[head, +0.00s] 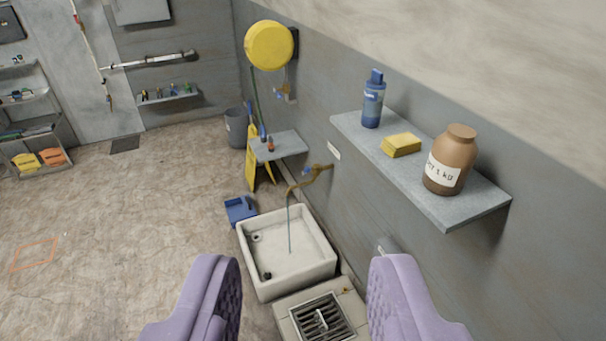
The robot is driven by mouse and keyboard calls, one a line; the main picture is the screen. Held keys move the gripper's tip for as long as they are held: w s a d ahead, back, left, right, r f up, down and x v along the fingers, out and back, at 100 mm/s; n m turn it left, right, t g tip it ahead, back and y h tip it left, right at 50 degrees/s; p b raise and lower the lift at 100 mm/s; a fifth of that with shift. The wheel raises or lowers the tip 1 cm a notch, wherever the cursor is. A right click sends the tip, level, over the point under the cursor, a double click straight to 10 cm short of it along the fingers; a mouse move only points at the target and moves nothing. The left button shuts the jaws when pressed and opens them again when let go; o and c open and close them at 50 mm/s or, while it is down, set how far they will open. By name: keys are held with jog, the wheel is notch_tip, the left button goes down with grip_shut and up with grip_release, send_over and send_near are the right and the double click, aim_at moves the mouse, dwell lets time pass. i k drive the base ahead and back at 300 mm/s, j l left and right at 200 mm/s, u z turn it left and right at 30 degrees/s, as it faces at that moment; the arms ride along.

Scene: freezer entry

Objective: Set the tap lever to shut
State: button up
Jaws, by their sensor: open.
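A brass tap (318,173) sticks out from the grey wall above a white square sink (322,279). A small blue piece, seemingly its lever (306,171), sits on top of the tap; its exact angle is too small to tell. A thin stream of water (289,225) falls from the spout into the sink. My gripper (306,264) is open, with its two purple padded fingers wide apart in the foreground and nothing between them. It is apart from the tap, which shows beyond the fingertips.
A shelf (477,205) with a blue bottle (373,104), yellow sponge (401,145) and brown jar (450,163) juts out at right. A floor grate (318,318) lies before the sink. A small shelf (283,149) and yellow hose reel (269,46) are beyond. Floor at left is mostly clear.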

aim_at(307, 169)
jog(key=i+j+u, duration=0.35)
jog(key=i+j, duration=0.4)
jog(key=i+j+u, duration=0.35)
jog(key=i+j, duration=0.3)
jog(key=i, duration=0.15)
jog(key=i+j+u, duration=0.1)
jog(key=i, duration=1.2)
jog(key=i+z, duration=0.55)
jog(key=z, duration=0.15)
jog(key=i+z, duration=0.5)
jog(key=z, duration=0.2)
jog(key=i+z, duration=0.2)
jog(key=z, duration=0.25)
jog(key=i+z, duration=0.25)
jog(key=z, duration=0.15)
